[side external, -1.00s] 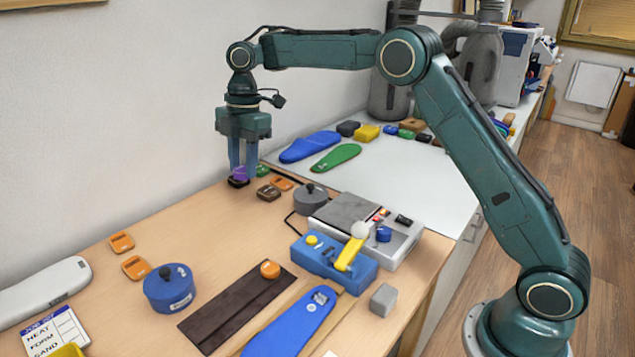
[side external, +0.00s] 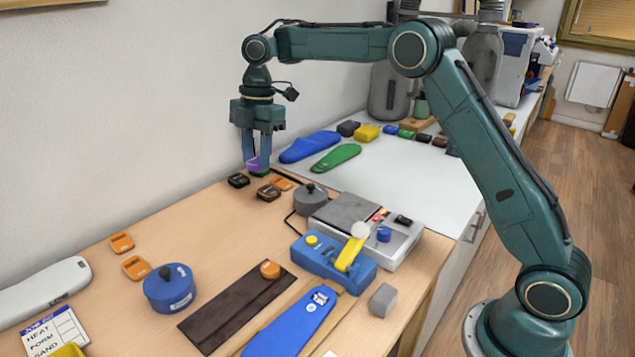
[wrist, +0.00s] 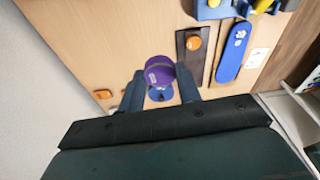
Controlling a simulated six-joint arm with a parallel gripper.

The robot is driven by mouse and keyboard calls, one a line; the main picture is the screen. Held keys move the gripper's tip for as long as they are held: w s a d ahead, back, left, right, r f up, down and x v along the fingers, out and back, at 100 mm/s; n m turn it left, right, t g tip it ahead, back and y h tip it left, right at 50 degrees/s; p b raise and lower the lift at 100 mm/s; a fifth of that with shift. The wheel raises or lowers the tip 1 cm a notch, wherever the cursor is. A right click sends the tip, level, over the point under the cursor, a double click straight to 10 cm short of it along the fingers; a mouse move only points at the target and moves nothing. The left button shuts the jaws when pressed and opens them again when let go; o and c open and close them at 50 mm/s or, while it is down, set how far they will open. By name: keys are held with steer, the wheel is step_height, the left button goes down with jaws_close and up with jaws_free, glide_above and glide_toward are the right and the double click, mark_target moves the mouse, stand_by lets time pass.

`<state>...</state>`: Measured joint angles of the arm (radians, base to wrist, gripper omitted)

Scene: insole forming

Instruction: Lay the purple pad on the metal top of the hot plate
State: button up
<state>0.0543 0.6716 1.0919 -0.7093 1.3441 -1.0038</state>
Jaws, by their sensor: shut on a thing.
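The purple pad (side external: 254,163) is held between the fingers of my gripper (side external: 256,168), at the far end of the wooden bench near the wall. In the wrist view the purple pad (wrist: 159,72) shows as a round disc between the two fingers of my gripper (wrist: 160,86). The hot plate (side external: 398,238) is to the right and nearer the camera. Its grey metal top (side external: 345,211) is bare, and my gripper is well to the left of it. The hot plate cannot be made out in the wrist view.
A dark pad (side external: 238,180), a brown pad (side external: 268,192) and an orange pad (side external: 282,183) lie below my gripper. A grey lidded pot (side external: 311,199) stands beside the hot plate's left edge. A blue clamp device (side external: 325,262) with a yellow lever stands in front.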

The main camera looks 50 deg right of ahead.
steer(key=s+d+r, duration=0.3)
steer(key=s+d, duration=0.2)
steer(key=d, duration=0.5)
steer(key=r, duration=0.2)
glide_above(348, 210)
steer(key=shift+d+f+m, duration=0.15)
steer(key=shift+d+m, duration=0.05)
steer(key=shift+m, duration=0.2)
steer(key=shift+f, duration=0.1)
step_height(348, 210, down, 20)
steer(key=shift+r, duration=0.15)
steer(key=o, duration=0.9)
